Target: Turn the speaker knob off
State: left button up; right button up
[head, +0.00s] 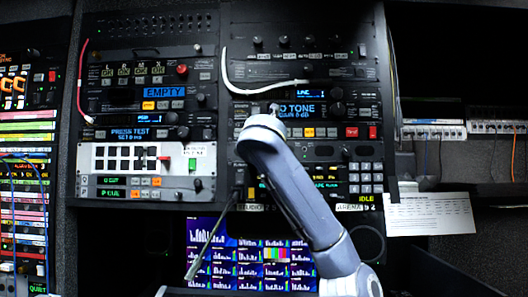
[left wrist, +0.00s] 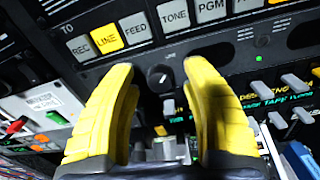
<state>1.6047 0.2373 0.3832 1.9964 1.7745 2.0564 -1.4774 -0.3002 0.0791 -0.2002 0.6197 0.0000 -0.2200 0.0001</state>
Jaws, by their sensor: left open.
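In the left wrist view, a small black round knob (left wrist: 160,78) with a pale pointer mark sits on a dark panel, below a row of square buttons. I cannot read a label that names it as the speaker knob. My left gripper (left wrist: 158,66) has yellow fingers, spread open, one on each side of the knob. The fingers look apart from it; I cannot tell how far the tips are from the panel. In the head view, one of my pale arm links covers the middle of the right-hand rack, and no gripper fingers show there.
The button row includes a lit LINE button (left wrist: 134,29). Toggle switches (left wrist: 296,84) stick out at the lower right of the wrist view. In the head view, a white cable (head: 236,82) hangs across the rack, a monitor (head: 255,252) glows below, and a paper sheet (head: 430,214) hangs at right.

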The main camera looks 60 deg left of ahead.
pick_arm(q)
jog(key=shift+w+a, duration=0.15)
jog(key=shift+a, duration=0.05)
grip_shut()
dwell(0.4)
